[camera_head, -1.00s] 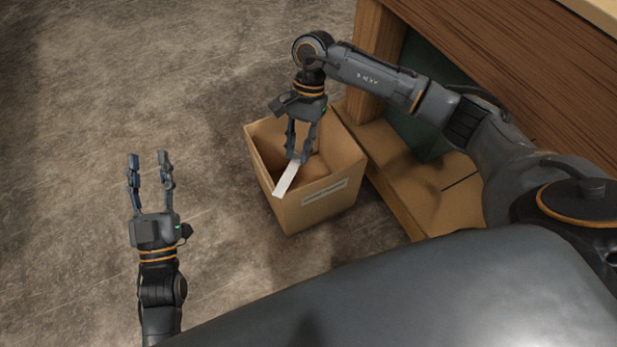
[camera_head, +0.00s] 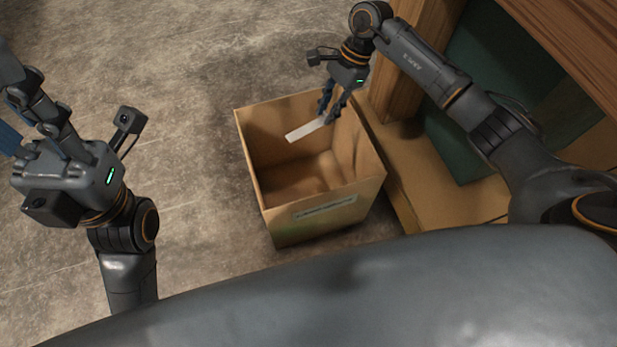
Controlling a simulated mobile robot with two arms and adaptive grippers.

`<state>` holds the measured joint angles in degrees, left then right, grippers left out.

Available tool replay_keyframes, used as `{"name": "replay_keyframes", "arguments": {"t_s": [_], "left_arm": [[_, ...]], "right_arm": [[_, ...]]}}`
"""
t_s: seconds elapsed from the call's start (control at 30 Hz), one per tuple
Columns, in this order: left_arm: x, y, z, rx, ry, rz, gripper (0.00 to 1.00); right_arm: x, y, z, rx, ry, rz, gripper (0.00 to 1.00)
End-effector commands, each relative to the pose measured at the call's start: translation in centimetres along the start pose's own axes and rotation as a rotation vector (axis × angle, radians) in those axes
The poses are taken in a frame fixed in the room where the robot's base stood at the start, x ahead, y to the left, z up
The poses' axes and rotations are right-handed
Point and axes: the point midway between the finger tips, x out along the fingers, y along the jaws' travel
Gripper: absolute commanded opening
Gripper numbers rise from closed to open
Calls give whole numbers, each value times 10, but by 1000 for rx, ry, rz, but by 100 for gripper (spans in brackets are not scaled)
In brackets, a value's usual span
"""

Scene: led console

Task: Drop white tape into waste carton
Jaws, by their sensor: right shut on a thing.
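The white tape (camera_head: 305,130) is a short white strip. My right gripper (camera_head: 327,116) is shut on one end of it, and the strip sticks out to the left over the open mouth of the waste carton (camera_head: 322,215). The carton is a brown open-topped box with a label on its front wall, standing on the floor in the middle. Its visible inside bottom looks empty. My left gripper (camera_head: 14,112) is at the left edge, its fingers spread and empty, with the tips partly cut off by the frame.
A wooden bench (camera_head: 415,60) with a low shelf board (camera_head: 450,190) stands close to the carton's right side. A dark green panel (camera_head: 500,100) shows under it. The grey floor (camera_head: 190,120) to the left of the carton is clear.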

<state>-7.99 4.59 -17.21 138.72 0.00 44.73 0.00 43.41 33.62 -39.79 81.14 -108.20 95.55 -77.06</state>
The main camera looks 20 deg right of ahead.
Motion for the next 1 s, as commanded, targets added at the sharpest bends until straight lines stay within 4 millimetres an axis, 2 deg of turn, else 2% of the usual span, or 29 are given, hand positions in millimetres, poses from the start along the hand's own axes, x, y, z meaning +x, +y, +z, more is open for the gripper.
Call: {"name": "replay_keyframes", "arguments": {"t_s": [0.03,0.2,0.63,0.67,0.77,1.0], "left_arm": [[-2,0,0,2,16,5,40],[4,1,0,6,44,18,40],[9,2,0,8,57,24,40],[9,2,0,8,57,24,40],[9,2,0,8,56,24,40],[9,2,0,8,56,25,40]], "right_arm": [[10,0,-4,0,-2,1,10],[24,0,-10,-2,-1,1,10],[29,0,-12,-2,0,1,10],[29,0,-12,-2,0,1,26],[29,0,-12,-2,0,1,47],[29,0,-12,-2,0,1,49]]}}
